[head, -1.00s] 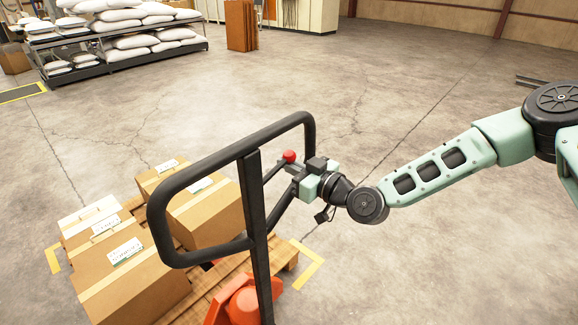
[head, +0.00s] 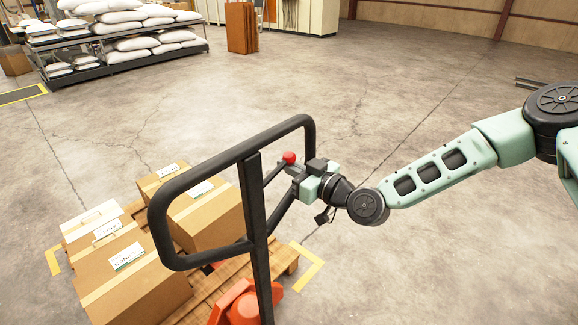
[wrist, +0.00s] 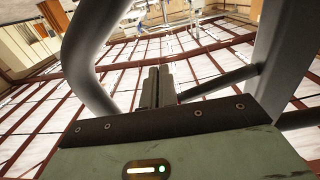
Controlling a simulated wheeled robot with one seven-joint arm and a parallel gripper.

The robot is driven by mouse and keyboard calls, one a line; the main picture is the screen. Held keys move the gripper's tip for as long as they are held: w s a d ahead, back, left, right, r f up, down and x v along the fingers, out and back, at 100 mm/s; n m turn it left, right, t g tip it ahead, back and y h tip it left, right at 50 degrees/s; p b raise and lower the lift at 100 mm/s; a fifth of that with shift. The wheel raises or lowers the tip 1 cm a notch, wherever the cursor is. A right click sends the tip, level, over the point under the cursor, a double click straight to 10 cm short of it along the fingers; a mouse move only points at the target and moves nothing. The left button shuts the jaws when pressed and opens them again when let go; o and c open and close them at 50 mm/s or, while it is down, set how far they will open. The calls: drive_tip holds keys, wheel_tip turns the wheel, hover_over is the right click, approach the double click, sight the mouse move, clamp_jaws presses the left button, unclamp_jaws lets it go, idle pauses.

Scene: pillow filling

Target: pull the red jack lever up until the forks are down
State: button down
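The pallet jack's black loop handle (head: 170,190) stands upright in the middle of the head view. The red lever knob (head: 289,157) shows inside the right part of the loop. My gripper (head: 292,172) reaches into the loop from the right, just below the knob. In the wrist view, the two fingers (wrist: 158,86) lie close together and look shut. The knob does not show there, and I cannot tell whether the fingers hold the lever. The orange jack base (head: 243,303) is partly cut off at the bottom; the forks are hidden under the pallet.
Cardboard boxes (head: 130,285) sit on the wooden pallet (head: 283,262) at the lower left. Handle bars pass close on both sides of my gripper in the wrist view. Shelves with white sacks (head: 110,58) stand at the back left. Open concrete floor (head: 400,100) lies right and behind.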

drive_tip(key=shift+f+b, duration=1.75)
drive_tip(key=shift+b, duration=0.05)
drive_tip(key=v, duration=1.3)
drive_tip(key=shift+b, duration=0.35)
drive_tip(key=s+f+n+g+h, duration=0.2)
drive_tip(key=s+f+g+h, duration=0.3)
drive_tip(key=s+g+h, duration=0.3)
drive_tip(key=s+d+r+m+g+h, duration=0.1)
drive_tip(key=s+d+r+m+h, duration=0.1)
drive_tip(key=s+r, duration=0.3)
drive_tip(key=s+d+r+m+g+h, duration=0.2)
drive_tip(key=s+d+r, duration=0.3)
drive_tip(key=s, duration=0.7)
drive_tip(key=shift+s+r+m+h, duration=0.3)
drive_tip(key=shift+s+r+h, duration=0.1)
drive_tip(key=shift+h, duration=0.4)
